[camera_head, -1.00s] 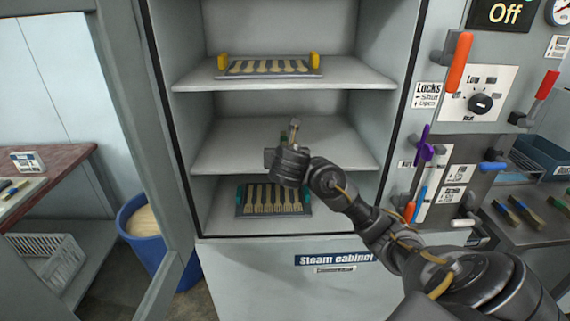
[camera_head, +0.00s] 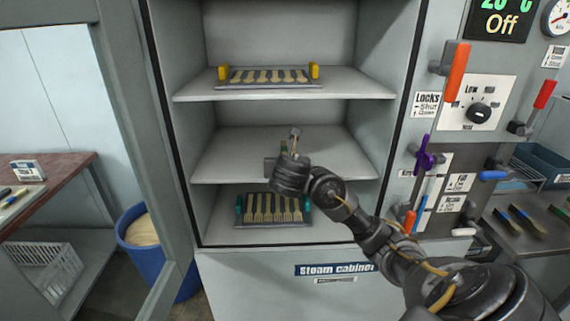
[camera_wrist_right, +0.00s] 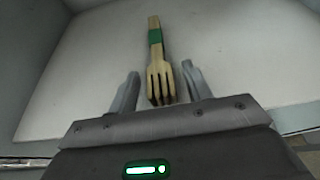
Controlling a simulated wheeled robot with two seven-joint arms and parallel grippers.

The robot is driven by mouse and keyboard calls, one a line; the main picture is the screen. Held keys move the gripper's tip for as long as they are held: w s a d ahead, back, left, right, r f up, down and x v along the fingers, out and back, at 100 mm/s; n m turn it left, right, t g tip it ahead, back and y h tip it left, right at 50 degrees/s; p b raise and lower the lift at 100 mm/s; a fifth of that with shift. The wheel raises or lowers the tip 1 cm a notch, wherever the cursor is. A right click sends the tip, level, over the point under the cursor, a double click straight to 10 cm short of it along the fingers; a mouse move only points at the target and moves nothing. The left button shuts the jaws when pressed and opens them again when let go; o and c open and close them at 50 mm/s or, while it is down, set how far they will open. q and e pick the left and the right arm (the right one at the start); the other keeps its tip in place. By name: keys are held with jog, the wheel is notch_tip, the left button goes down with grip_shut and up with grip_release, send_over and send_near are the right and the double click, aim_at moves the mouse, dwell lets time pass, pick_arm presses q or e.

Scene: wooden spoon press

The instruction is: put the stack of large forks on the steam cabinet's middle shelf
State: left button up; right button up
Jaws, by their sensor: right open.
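The stack of large forks (camera_wrist_right: 157,60), pale wood with a green band, lies on the steam cabinet's middle shelf (camera_head: 335,150). In the right wrist view its tines point toward me, and their ends are between the fingers with gaps on both sides. In the head view its handle end (camera_head: 295,138) shows just beyond my right gripper (camera_head: 279,163), which hides most of the stack. My right gripper is open inside the cabinet, at the middle shelf. My left gripper is in neither view.
A tray of forks with teal ends (camera_head: 272,210) sits at the bottom. Levers and a knob (camera_head: 478,113) are right of the opening. The open door is on the left, near a blue bin (camera_head: 150,250).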

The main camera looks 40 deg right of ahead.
jog(key=p+v, duration=0.8)
jog(key=v, duration=0.4)
jog(key=shift+p, duration=0.3)
jog(key=shift+w+f, duration=0.1)
jog(key=shift+w, duration=0.05)
